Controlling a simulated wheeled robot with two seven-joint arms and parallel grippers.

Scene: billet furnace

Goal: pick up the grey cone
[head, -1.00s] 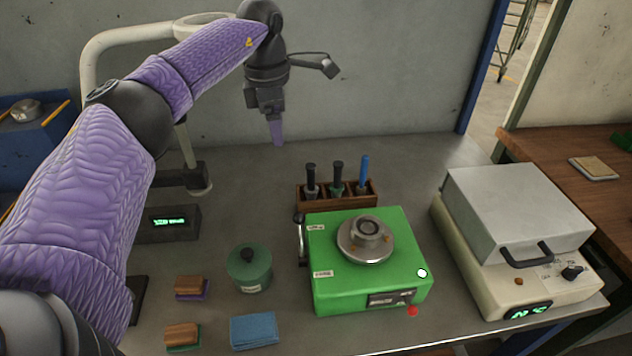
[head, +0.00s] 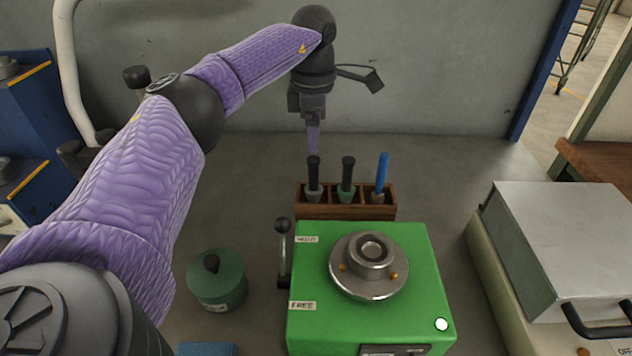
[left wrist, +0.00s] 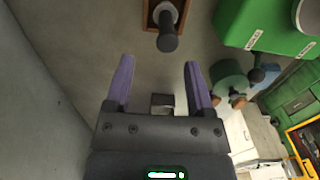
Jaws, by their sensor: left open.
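The wooden rack (head: 345,212) holds three upright tools. The left one has a black handle and a grey cone (head: 314,194); the middle one (head: 347,192) has a green cone; the right one (head: 382,178) has a blue handle. My left gripper (head: 313,150) is above and apparently behind the left tool, pointing down. In the left wrist view its purple fingers (left wrist: 160,88) are apart with nothing between them. My right gripper is out of view.
A green machine (head: 303,335) with a round metal seat (head: 369,264) stands in front of the rack, with a black-knobbed lever (head: 283,250) at its left. A green lidded pot (head: 217,282) is at left. A grey-lidded unit (head: 570,240) is at right. The wall is close behind.

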